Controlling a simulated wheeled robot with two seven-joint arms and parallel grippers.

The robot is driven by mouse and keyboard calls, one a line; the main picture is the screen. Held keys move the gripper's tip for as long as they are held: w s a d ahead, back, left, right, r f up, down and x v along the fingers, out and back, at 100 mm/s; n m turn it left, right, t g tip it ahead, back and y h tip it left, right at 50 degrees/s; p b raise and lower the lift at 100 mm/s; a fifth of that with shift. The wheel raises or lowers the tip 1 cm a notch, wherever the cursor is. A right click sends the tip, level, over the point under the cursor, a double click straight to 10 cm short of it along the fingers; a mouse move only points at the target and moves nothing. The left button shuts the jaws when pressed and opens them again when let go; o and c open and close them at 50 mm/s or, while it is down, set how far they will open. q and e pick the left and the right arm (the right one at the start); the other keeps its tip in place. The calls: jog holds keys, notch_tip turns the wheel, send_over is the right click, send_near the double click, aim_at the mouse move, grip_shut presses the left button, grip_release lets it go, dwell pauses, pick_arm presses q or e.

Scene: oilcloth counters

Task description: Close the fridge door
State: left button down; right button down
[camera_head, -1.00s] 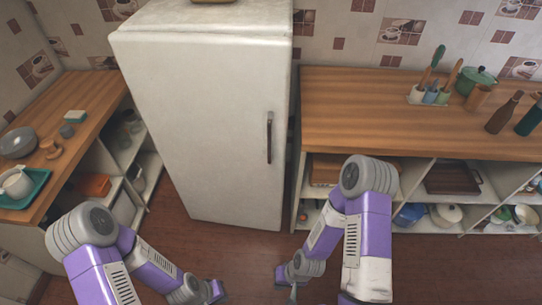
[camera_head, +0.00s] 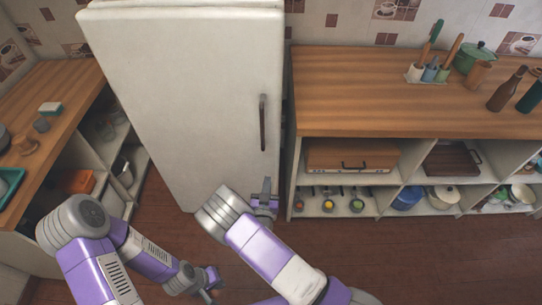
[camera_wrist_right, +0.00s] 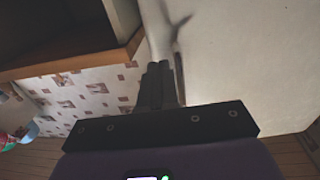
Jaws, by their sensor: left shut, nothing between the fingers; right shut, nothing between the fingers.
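The white fridge (camera_head: 180,85) stands at the back, left of centre in the head view. Its door front faces me, with a dark vertical handle (camera_head: 263,122) near the right edge. I see no clear gap at the door's edge, but cannot tell whether it is fully shut. My right gripper (camera_head: 266,188) is shut and empty, in front of the door's lower right part, below the handle. In the right wrist view its fingers (camera_wrist_right: 160,78) are together beside the pale door surface (camera_wrist_right: 245,60), which bears a shadow; contact is unclear. My left gripper (camera_head: 210,288) is shut and empty, low over the floor.
A wooden counter (camera_head: 390,100) with open shelves stands right of the fridge, holding utensils, a green pot (camera_head: 475,58) and bottles. Another counter (camera_head: 55,125) with shelves stands at the left. The brown floor (camera_head: 430,245) at the right front is clear.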

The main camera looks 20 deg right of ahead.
aim_at(272, 148)
pick_arm(q)
jog(key=shift+f+b, duration=0.6)
pick_arm(e)
jog(key=x, duration=1.3)
jog(key=shift+w+d, duration=0.15)
jog(key=shift+w, duration=0.15)
